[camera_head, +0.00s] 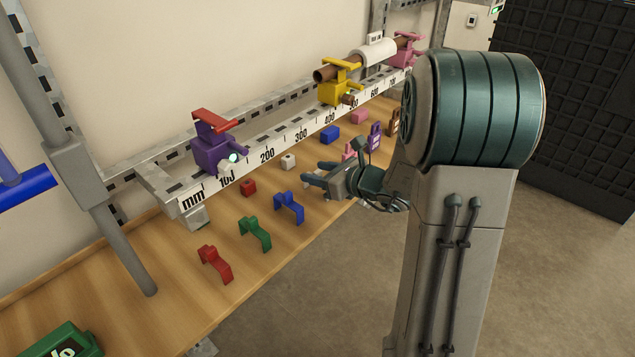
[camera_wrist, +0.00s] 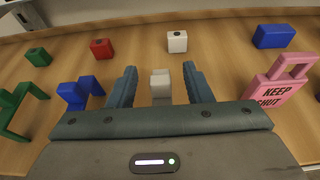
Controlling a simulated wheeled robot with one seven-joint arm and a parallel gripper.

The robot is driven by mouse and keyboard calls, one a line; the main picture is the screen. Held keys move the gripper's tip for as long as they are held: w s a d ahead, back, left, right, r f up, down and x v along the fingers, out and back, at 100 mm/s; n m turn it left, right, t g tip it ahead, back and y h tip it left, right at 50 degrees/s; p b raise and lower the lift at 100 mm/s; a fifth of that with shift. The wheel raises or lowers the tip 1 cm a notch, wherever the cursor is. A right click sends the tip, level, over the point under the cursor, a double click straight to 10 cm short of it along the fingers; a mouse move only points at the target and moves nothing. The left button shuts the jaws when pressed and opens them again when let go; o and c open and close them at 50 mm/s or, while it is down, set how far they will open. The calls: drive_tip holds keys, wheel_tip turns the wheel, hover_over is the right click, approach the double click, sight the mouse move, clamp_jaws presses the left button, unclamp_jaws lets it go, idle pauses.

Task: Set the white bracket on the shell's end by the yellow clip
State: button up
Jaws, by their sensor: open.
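The white bracket (camera_wrist: 160,86) shows in the wrist view between my two fingers, with a gap on each side. I cannot make it out in the head view, where my gripper (camera_head: 316,173) is low over the bench. My gripper is open and empty, its fingers (camera_wrist: 160,72) either side of the bracket. The white shell (camera_head: 374,53) is around a brown pipe (camera_head: 327,73) above the rail, in the head view. The yellow clip (camera_head: 335,91) holds the pipe left of the shell; a pink clip (camera_head: 406,52) is at its right.
Red (camera_head: 214,264), green (camera_head: 254,234) and blue (camera_head: 289,207) brackets stand on the bench. A white block (camera_wrist: 177,41) and other coloured blocks lie behind. A pink padlock-shaped tag (camera_wrist: 274,84) stands right of my gripper. The ruled rail (camera_head: 270,139) and purple clip (camera_head: 218,152) rise behind.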

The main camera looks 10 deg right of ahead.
sight(319, 171)
drive_tip(key=shift+w+a, duration=0.15)
drive_tip(key=shift+w, duration=0.1)
clamp_jaws()
drive_tip(key=shift+r, duration=0.4)
drive_tip(key=r+p, duration=0.1)
drive_tip(key=r, duration=0.3)
drive_tip(key=shift+d+p, duration=0.2)
drive_tip(key=shift+p, duration=0.1)
drive_tip(key=s+d+r+p, duration=0.2)
drive_tip(key=s+d+r, duration=0.3)
drive_tip(key=d, duration=0.5)
drive_tip(key=shift+s+r, duration=0.15)
drive_tip(key=shift+r, duration=0.4)
